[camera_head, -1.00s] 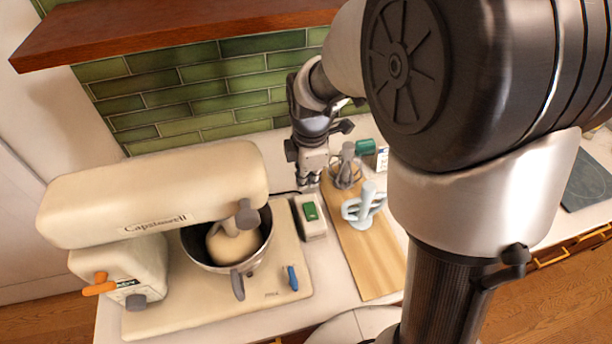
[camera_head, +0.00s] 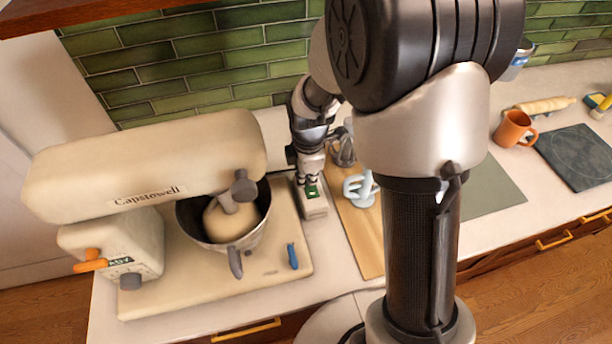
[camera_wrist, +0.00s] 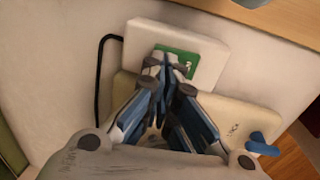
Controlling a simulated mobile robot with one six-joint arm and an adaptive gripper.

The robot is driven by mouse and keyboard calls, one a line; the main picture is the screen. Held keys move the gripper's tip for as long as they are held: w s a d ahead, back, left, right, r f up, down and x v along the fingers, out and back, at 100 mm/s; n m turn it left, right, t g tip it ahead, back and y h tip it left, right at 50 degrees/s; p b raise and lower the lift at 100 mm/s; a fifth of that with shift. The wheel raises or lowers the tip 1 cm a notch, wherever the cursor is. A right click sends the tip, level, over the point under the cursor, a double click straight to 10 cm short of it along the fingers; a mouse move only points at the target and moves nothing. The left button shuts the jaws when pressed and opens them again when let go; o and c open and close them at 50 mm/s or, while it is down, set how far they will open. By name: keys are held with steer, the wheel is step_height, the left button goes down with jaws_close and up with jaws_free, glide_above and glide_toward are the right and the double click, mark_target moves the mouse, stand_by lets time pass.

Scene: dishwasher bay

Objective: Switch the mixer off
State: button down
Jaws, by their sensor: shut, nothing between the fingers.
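The cream mixer (camera_head: 150,165) stands at the left of the counter, its head lowered over a steel bowl (camera_head: 190,222) holding a pale lump. An orange lever (camera_head: 90,266) and a grey knob are on its side. Just right of its base is a white switch box (camera_head: 314,208) with a green rocker; both also show in the wrist view, the box (camera_wrist: 205,45) and the green rocker (camera_wrist: 190,66). My gripper (camera_head: 309,186) is shut and empty, pointing down at the box. In the wrist view its fingertips (camera_wrist: 168,62) overlap the green rocker; I cannot tell whether they touch it.
A wooden board (camera_head: 362,240) with a whisk (camera_head: 343,150) and a pale blue beater (camera_head: 360,188) lies right of the box. A blue lever (camera_head: 292,256) rises from the mixer base. An orange mug (camera_head: 514,128) stands far right. A dark cord (camera_wrist: 100,80) runs beside the box.

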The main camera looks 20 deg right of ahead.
steer(key=shift+w+f, duration=0.15)
steer(key=shift+f, duration=0.25)
steer(key=shift+s+r, duration=0.25)
steer(key=shift+s, duration=0.55)
steer(key=shift+r, duration=0.1)
steer(key=shift+w+a+r+p, duration=0.1)
steer(key=shift+r+p, duration=0.25)
steer(key=shift+p, duration=0.1)
step_height(320, 180, up, 13)
steer(key=w+p, duration=0.1)
steer(key=p, duration=0.4)
steer(key=shift+w, duration=0.3)
